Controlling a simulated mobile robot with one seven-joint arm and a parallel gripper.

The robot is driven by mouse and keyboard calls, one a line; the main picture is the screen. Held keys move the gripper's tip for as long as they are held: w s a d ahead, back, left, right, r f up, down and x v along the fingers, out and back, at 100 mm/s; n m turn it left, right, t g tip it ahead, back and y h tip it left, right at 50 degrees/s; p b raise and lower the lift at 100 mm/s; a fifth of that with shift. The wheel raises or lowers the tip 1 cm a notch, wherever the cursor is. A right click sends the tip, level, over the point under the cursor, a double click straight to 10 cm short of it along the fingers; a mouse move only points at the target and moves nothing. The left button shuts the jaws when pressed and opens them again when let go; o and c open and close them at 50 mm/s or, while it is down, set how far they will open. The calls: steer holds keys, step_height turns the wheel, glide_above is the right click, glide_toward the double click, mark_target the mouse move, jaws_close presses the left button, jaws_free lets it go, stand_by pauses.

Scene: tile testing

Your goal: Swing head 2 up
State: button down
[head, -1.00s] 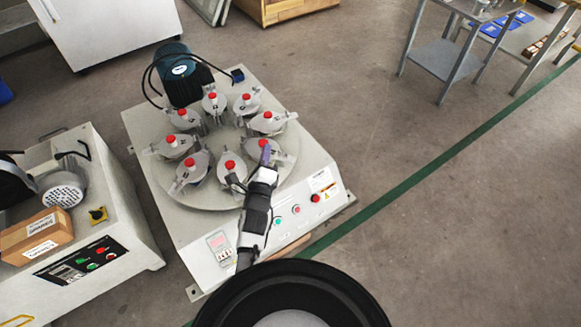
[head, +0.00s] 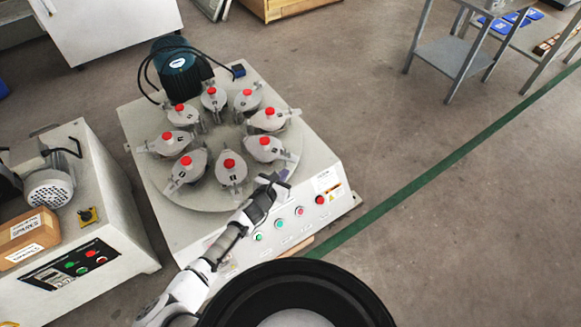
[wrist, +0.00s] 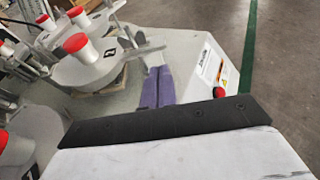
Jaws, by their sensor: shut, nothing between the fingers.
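The grinding machine (head: 325,165) has a round plate (head: 205,201) ringed by several grey heads with red knobs. They all look down on the plate. The number labels are too small for me to tell surely which is head 2. My gripper (head: 275,182) is shut and empty over the front right edge of the plate. It is apart from the front right head (head: 265,149) and the front head (head: 230,178). In the wrist view its purple fingers (wrist: 158,87) are together, just right of a head with a dark label (wrist: 90,68).
Control buttons (head: 280,224) line the machine's front, below my gripper. A blue motor (head: 178,70) stands at its back corner. Another machine (head: 110,205) with a brown box is at left. A grey table (head: 450,58) is at upper right. The floor at right is clear.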

steer(key=shift+x, duration=2.8)
